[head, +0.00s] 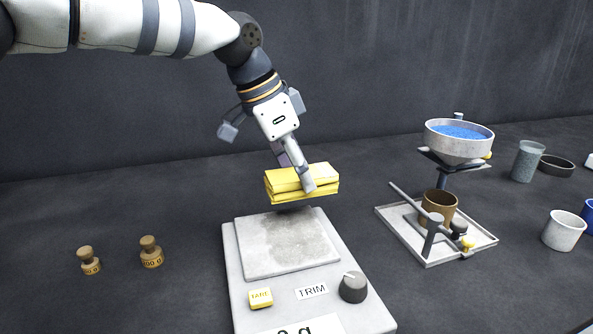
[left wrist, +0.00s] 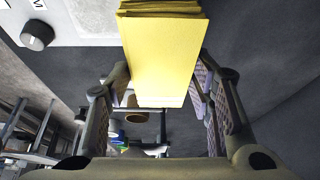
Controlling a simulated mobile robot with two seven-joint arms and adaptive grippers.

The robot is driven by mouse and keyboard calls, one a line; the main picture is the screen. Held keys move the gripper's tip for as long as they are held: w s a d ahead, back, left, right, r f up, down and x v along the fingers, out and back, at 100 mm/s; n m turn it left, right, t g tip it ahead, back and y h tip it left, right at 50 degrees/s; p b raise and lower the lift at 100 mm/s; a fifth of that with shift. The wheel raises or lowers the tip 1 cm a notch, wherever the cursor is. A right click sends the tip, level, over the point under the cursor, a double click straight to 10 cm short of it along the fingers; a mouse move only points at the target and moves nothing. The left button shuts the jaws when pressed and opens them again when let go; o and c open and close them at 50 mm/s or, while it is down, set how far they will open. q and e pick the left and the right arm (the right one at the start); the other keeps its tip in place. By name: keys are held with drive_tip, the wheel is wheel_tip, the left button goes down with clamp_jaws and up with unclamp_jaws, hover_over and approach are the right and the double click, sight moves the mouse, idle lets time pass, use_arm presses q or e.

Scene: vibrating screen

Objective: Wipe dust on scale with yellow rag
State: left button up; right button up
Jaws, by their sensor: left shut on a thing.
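The yellow rag (head: 322,181) is a folded block held in my left gripper (head: 298,182), which is shut on it. In the left wrist view the rag (left wrist: 165,55) sits between the two fingers of the left gripper (left wrist: 160,85). In the head view the rag appears just above the back edge of the scale (head: 240,290). The scale's light grey plate (head: 255,262) carries a darker dusty patch (head: 290,237). Whether the rag touches the plate is hard to tell; it looks apart from it. My right gripper is not in view.
Two brass weights (head: 150,252) stand left of the scale. To the right is a metal stand (head: 440,245) with a bowl of blue grains (head: 459,140) and a brown cup (head: 439,206). A white cup (head: 564,230) and a grey glass (head: 527,161) stand farther right.

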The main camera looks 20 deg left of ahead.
sight(298, 194)
use_arm(q)
drive_tip(key=shift+d, duration=0.1)
drive_tip(key=shift+r, duration=0.1)
drive_tip(key=shift+f, duration=2.5)
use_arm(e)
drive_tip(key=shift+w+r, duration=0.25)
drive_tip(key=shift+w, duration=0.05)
use_arm(q)
drive_tip(key=shift+f, duration=0.6)
drive_tip(key=o, duration=0.7)
drive_tip(key=shift+o, duration=0.2)
drive_tip(key=shift+r, duration=0.4)
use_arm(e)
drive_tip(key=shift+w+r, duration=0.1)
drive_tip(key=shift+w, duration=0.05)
